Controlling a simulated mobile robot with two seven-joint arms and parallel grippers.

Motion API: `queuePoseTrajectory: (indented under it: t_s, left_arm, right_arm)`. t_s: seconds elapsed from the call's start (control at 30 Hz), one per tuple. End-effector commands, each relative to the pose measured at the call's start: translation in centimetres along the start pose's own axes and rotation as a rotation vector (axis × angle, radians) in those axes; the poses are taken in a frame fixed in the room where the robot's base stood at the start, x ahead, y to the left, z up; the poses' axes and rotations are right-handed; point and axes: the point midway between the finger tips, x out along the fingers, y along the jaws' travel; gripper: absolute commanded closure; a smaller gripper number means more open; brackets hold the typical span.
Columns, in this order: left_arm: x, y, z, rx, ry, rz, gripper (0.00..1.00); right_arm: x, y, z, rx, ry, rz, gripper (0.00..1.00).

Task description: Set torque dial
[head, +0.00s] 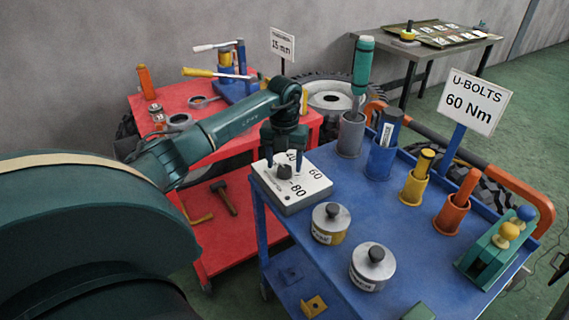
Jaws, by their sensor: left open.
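The torque dial box (297,200) is a white-topped block on the near left corner of the blue cart, with the numbers 60 and 80 readable on its face. A dark knob (285,171) stands on its top. My left gripper (284,163) points down over the box, its two fingers apart on either side of the knob. Whether the fingers touch the knob cannot be told. A sign (475,102) at the back of the blue cart reads "U-BOLTS 60 Nm". My right gripper is not in view.
The blue cart (385,195) also holds two lidded tins (331,223) (372,266), several coloured holders with tools, and a green rack (497,247) at the right. A red cart (215,150) with tools stands behind left. A table (428,48) stands at the back.

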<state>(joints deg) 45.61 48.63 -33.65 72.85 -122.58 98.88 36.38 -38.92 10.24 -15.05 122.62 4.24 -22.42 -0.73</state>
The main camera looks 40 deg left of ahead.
Motion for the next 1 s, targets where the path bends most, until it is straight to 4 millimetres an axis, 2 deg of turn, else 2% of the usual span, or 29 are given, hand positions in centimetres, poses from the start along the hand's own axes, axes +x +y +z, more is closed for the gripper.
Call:
queuePoseTrajectory:
  t_s: [0.13, 0.43, 1.0]
  left_arm:
    - [1.12, -0.03, -0.05, 0.001, 0.002, -0.001, 0.42]
    - [1.32, -0.03, -0.01, 0.001, 0.000, -0.001, 0.42]
    - [1.26, -0.01, 0.00, 0.001, 0.000, -0.001, 0.87]
  right_arm:
    - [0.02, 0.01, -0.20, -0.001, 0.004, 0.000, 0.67]
    - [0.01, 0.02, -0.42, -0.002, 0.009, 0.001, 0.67]
    - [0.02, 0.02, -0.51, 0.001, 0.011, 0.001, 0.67]
